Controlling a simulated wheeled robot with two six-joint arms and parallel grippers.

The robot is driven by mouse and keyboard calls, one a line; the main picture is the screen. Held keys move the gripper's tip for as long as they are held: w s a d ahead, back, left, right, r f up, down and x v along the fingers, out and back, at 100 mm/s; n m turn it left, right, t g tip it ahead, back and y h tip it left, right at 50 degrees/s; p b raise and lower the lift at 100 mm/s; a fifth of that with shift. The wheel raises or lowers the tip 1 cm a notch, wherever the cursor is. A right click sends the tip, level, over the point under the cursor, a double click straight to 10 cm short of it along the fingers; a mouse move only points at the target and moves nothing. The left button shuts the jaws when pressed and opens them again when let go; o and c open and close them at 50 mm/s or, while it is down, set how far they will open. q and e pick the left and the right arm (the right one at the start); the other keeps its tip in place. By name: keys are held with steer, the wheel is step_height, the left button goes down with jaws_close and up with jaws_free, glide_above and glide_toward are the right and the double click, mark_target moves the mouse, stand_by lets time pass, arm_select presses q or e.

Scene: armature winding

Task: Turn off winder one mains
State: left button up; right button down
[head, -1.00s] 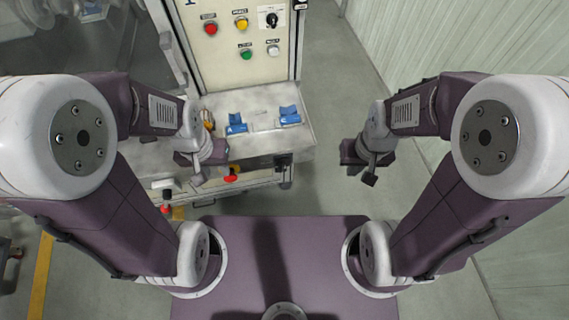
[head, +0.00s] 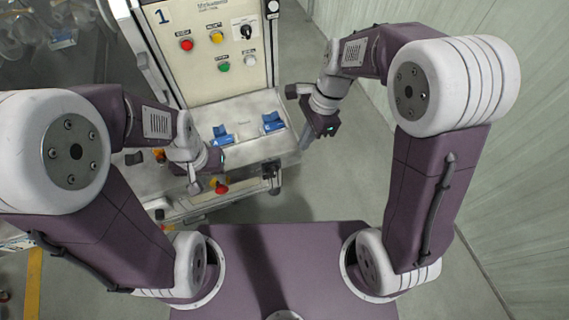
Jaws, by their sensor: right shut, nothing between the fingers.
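Winder one's cream control panel (head: 205,75), marked "1", stands at top centre-left. It carries a red button (head: 187,45), a yellow button (head: 217,37), a green button (head: 224,68) and a white button (head: 250,60). A black rotary switch (head: 246,33) sits on a white plate at its upper right. A red knob on yellow (head: 220,187) is on the machine's front edge. My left gripper (head: 196,186) is beside this knob; its jaws cannot be made out. My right gripper (head: 304,138) is shut and empty, right of the machine's bench and apart from the panel.
Two blue holders (head: 273,122) sit on the grey bench (head: 247,105) below the panel. A pale corrugated wall (head: 480,130) closes off the right side. Grey floor (head: 345,180) is free between bench and wall.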

mark_target(273, 171)
arm_select(q)
steer(key=shift+d, duration=0.15)
arm_select(e)
steer(key=shift+d, duration=0.2)
arm_select(q)
steer(key=shift+f, duration=0.25)
steer(key=shift+r+p, duration=0.3)
steer(key=shift+r, duration=0.3)
steer(key=shift+s, duration=0.1)
arm_select(e)
steer(key=a+f, duration=0.2)
steer(key=f, duration=0.1)
steer(key=s+a+f, duration=0.1)
steer(key=a+f, duration=0.1)
steer(key=f, duration=0.1)
steer(key=s+a+f, duration=0.1)
steer(key=a+f, duration=0.1)
steer(key=f, duration=0.1)
steer(key=shift+a+f, duration=0.1)
steer(key=shift+f, duration=0.25)
arm_select(q)
steer(key=shift+r, duration=0.1)
